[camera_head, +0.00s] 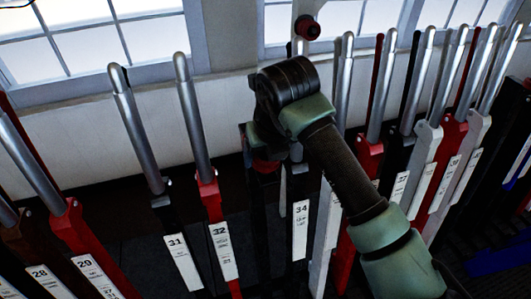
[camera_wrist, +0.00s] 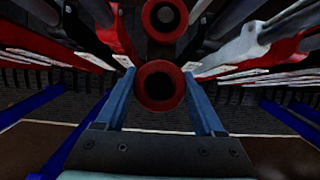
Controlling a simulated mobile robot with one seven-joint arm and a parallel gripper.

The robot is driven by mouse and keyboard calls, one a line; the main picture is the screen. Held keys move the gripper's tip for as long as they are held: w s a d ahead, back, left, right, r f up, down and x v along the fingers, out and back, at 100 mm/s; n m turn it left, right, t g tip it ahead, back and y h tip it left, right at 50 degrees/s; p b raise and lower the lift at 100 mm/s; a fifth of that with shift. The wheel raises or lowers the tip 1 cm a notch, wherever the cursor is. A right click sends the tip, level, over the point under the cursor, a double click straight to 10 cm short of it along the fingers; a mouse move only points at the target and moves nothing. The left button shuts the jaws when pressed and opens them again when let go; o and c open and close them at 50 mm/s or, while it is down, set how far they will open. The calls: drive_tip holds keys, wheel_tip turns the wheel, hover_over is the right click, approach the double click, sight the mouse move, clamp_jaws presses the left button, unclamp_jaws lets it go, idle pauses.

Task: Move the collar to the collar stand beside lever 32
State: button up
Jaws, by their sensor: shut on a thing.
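A red collar (camera_wrist: 160,87), a ring with a dark hole, sits between the two blue fingers of my gripper (camera_wrist: 159,78) in the wrist view. My gripper is shut on it. In the head view a bit of red, probably this collar (camera_head: 265,164), shows under the dark end of my arm, just right of lever 32 (camera_head: 214,192). A dark post, possibly the collar stand (camera_head: 267,192), stands below it. I cannot tell whether the collar touches it. The fingers are mostly hidden in the head view.
A second red ring (camera_wrist: 165,16) lies just beyond the collar, cut off at the top. Lever 31 (camera_head: 135,130) stands left of lever 32, and lever 34 (camera_head: 300,215) right of the dark post. Several closely packed levers stand farther right. Windows (camera_head: 95,40) are behind.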

drive_tip(key=shift+f+b, duration=0.65)
drive_tip(key=shift+f, duration=0.3)
drive_tip(key=o, duration=1.3)
drive_tip(key=shift+c, duration=0.2)
drive_tip(key=p+v, duration=0.5)
drive_tip(key=v, duration=0.4)
drive_tip(key=shift+r, duration=0.1)
